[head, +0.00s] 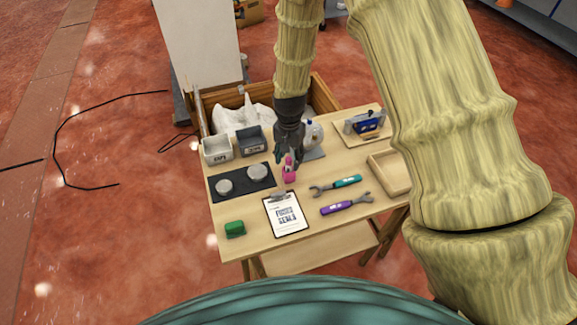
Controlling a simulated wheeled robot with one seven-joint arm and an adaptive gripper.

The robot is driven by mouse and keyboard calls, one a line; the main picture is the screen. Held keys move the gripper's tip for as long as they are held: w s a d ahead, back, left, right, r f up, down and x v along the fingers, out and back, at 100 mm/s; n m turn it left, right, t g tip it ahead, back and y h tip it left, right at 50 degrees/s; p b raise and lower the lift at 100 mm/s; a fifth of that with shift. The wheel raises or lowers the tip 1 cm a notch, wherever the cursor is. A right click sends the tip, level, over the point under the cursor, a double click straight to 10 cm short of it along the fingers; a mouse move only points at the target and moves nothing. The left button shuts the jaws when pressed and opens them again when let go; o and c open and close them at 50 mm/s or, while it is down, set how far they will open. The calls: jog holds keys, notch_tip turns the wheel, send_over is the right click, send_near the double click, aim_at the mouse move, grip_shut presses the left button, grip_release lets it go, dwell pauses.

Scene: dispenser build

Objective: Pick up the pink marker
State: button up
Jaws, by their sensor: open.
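The pink marker (289,174) stands out as a small bright pink shape near the middle of the wooden table, just above the clipboard in the picture. My gripper (288,157) is dark and hangs down from my arm right over it. The fingers are open, and the pink marker shows at their lower end. The fingers hide part of it, and I cannot tell whether they touch it.
A clipboard (286,217), a green block (235,229), teal (347,181) and purple (336,209) wrenches and a black mat (222,195) with two grey discs lie nearby. Two small bins (217,158) stand behind left. A white bottle (314,135) stands close to my gripper's right. A wooden tray (376,165) sits right.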

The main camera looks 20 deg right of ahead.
aim_at(289, 169)
jog(key=shift+a+f+p, duration=0.1)
jog(key=shift+f+p, duration=0.3)
jog(key=shift+f, duration=1.05)
grip_shut()
